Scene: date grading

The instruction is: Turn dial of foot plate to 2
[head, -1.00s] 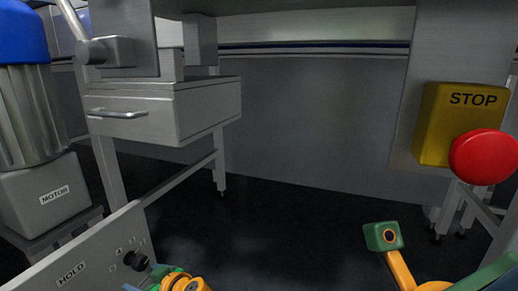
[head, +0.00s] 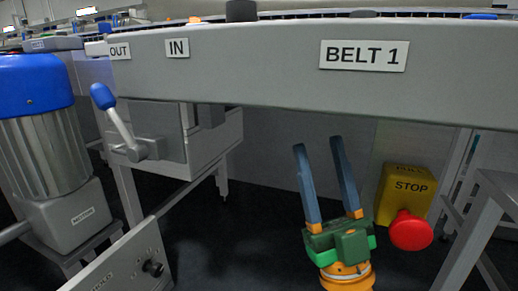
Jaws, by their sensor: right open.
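The foot plate (head: 125,266) is a grey slanted panel at the lower left of the head view, cut off by the bottom edge. Its dial is a small black knob (head: 153,268) near the plate's right end. The marks around the dial are too small to read, so its setting cannot be told. My right gripper (head: 318,146) points upward right of the middle, with two blue-grey fingers apart and nothing between them. It is well to the right of the dial and apart from it. My left gripper is out of view.
A grey conveyor beam with a BELT 1 label (head: 364,55) crosses above. A blue-capped motor (head: 48,150) and a blue-handled lever (head: 119,122) are at left.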

